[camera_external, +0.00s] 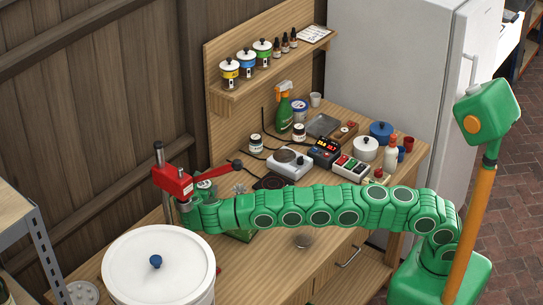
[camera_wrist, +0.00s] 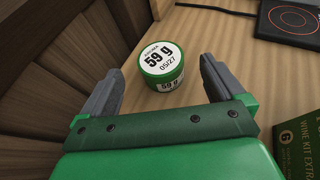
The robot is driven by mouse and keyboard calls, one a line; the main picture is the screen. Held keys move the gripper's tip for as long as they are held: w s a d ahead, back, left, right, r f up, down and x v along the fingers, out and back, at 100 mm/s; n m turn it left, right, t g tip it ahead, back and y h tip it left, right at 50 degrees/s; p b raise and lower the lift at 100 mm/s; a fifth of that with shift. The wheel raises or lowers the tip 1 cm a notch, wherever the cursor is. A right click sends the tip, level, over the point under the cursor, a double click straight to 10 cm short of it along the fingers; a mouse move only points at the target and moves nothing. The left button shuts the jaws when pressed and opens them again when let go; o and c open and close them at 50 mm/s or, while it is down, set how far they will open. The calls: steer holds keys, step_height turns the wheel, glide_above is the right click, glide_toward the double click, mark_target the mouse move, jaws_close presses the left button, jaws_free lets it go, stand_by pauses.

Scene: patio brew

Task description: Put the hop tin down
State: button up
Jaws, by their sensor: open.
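The hop tin (camera_wrist: 161,66) is a small round green tin with a white lid label reading 59 g and 05/27. In the wrist view it sits upright on the wooden bench top, near a wooden panel. My gripper (camera_wrist: 160,80) is open, with one grey finger on each side of the tin's near part and a visible gap to both. Most of the tin lies just beyond the fingertips. In the external view my green arm reaches left across the bench, and its end is partly hidden behind the red lever tool.
A red lever tool (camera_external: 172,182) and a white lidded bucket (camera_external: 150,278) stand near my arm's end. In the wrist view, a black hot plate (camera_wrist: 291,22) is at upper right and a green wine kit box (camera_wrist: 298,150) at lower right. Jars and a scale crowd the bench behind my arm.

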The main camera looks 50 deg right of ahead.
steer(key=s+d+r+m+g+y, duration=0.1)
steer(key=s+d+r+m+g, duration=0.25)
steer(key=s+d+r, duration=0.6)
steer(key=s+d+r+m+g+y, duration=0.2)
steer(key=s+d+r+m, duration=0.35)
steer(key=d, duration=0.65)
steer(key=s+d+r+m+g+y, duration=0.1)
steer(key=s+d+r+m, duration=0.3)
steer(key=s, duration=0.5)
steer(key=s+d+r+m+g+y, duration=0.1)
steer(key=s+d+m+y, duration=0.1)
steer(key=s, duration=0.8)
steer(key=s+d+m+g+y, duration=0.1)
steer(key=s+d+m+y, duration=0.15)
steer(key=s, duration=0.85)
steer(key=s+a+f+m+y, duration=0.1)
steer(key=s+m, duration=0.2)
steer(key=s, duration=0.7)
steer(key=s+a+f+m+y, duration=0.2)
steer(key=s+m, duration=0.1)
steer(key=s, duration=0.8)
steer(key=shift+a, duration=0.25)
